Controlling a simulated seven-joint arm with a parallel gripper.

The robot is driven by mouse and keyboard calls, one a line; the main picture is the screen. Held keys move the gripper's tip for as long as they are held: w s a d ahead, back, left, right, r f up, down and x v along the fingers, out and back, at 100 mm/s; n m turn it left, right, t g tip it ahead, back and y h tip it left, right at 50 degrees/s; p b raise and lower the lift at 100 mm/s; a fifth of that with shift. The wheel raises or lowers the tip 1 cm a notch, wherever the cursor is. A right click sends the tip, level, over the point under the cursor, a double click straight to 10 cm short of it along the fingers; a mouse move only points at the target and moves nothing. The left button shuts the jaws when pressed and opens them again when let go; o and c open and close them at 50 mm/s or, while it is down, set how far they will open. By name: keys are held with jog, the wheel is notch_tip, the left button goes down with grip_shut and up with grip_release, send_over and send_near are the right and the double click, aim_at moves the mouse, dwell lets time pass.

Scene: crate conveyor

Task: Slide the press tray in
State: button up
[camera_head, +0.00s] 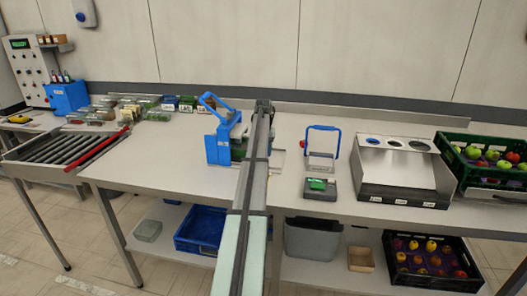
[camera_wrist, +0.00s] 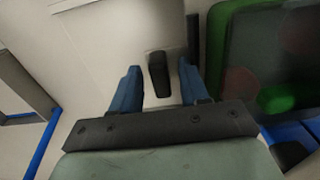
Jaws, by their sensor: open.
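The blue press (camera_head: 222,140) stands on the bench just left of my arm in the head view. In the wrist view, my gripper (camera_wrist: 159,68) is open, its two blue fingers apart. A short black handle (camera_wrist: 158,74) shows between the fingers, with a gap on each side; it seems to belong to the press tray. A pale plate (camera_wrist: 172,58) lies by the handle. At the right of the wrist view is a dark see-through part with a green item (camera_wrist: 280,100) and reddish patches. In the head view my arm hides my gripper and most of the tray.
A stand with a blue handle (camera_head: 323,130) and a small dark unit with a green top (camera_head: 318,186) are right of my arm. A metal box with round holes (camera_head: 400,180) and a green fruit crate (camera_head: 452,150) stand farther right. A roller conveyor (camera_head: 65,150) is at left.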

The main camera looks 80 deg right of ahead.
notch_tip(320, 180, up, 14)
dwell(0.6)
jog(key=shift+f, duration=0.1)
